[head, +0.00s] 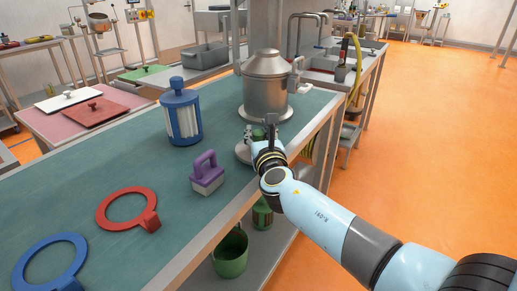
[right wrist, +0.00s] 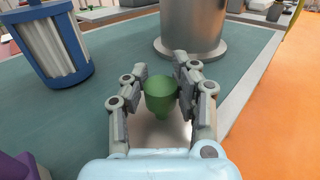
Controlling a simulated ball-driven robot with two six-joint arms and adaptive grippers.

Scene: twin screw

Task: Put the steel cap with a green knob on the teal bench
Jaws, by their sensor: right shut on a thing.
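The steel cap (head: 242,154) is a pale grey disc at the right edge of the teal bench (head: 165,205), partly hidden by my right gripper. Its green knob (right wrist: 160,92) sits between the fingers in the right wrist view. My right gripper (head: 258,136) is shut on the knob from above, with a finger on each side. The cap is level and low over the bench top; I cannot tell whether it touches. My left gripper is not in view.
A large steel vessel (head: 266,88) stands just behind the cap. A blue-framed white filter (head: 181,115) and a purple-handled brush (head: 207,174) stand to the left. Red (head: 118,212) and blue (head: 45,265) ring tools lie nearer. A green bucket (head: 231,254) is on the shelf below.

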